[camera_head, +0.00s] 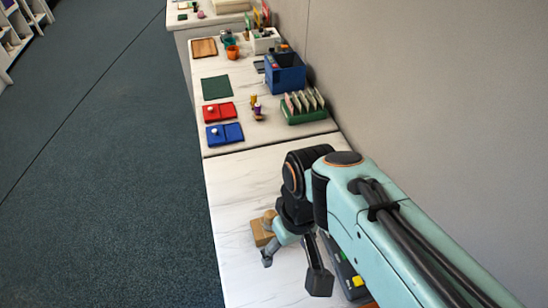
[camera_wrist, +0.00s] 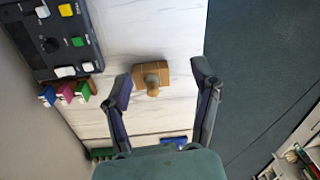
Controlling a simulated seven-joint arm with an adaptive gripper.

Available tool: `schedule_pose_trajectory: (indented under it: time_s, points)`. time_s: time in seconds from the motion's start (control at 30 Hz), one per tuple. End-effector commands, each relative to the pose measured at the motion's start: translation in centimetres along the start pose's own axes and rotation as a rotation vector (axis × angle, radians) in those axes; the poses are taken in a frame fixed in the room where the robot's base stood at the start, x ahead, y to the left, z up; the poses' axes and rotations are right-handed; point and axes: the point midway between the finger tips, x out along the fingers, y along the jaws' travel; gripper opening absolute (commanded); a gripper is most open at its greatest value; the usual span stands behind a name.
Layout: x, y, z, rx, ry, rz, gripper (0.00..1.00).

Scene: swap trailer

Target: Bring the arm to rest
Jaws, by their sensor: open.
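My gripper (camera_head: 292,266) hangs over the near white counter in the head view. In the wrist view its two fingers (camera_wrist: 162,76) are spread wide with nothing held between them. A wooden block with a round knob (camera_wrist: 152,73) shows between the fingertips. It appears to lie on the counter below them, and the gap in height is hard to judge. In the head view the block (camera_head: 260,232) is partly hidden behind my gripper.
A dark panel (camera_wrist: 52,50) with coloured buttons stands beside the wall; blue, pink and green pieces (camera_wrist: 66,94) are close by. Bare counter (camera_head: 240,185) lies between.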

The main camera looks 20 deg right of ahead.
Motion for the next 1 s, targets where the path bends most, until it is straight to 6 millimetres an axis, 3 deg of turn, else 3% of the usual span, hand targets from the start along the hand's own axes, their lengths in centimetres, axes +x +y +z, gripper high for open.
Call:
schedule_pose_trajectory:
  time_s: [0.1, 0.23, 1.0]
  points:
    - [-0.6, -0.9, 3.7, 0.057, -0.016, 0.007, 0.62]
    - [-0.6, -1.3, 5.5, 0.089, -0.033, 0.011, 0.62]
    - [-0.6, -1.3, 5.6, 0.091, -0.035, 0.012, 0.62]
